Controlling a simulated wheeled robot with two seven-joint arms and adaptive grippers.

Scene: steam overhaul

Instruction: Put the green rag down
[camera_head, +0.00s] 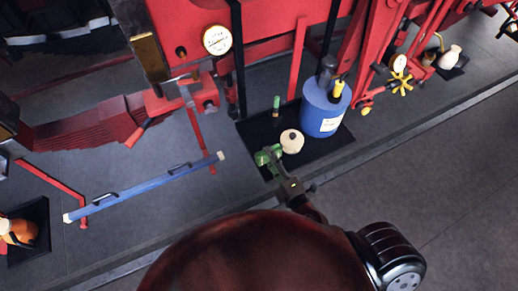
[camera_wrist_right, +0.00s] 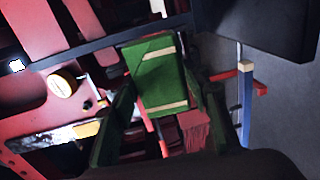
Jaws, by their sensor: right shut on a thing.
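The green rag (camera_head: 266,153) is a small green bundle at the tip of my right gripper (camera_head: 277,165) in the head view. My left gripper is not in view.
On the mat stand a blue canister (camera_head: 325,108), a cream round pot (camera_head: 292,141) and a small green-topped bottle (camera_head: 276,106). A blue bar (camera_head: 145,187) lies to the left. Red machinery with a gauge (camera_head: 217,40) stands behind. Grey floor is clear at right.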

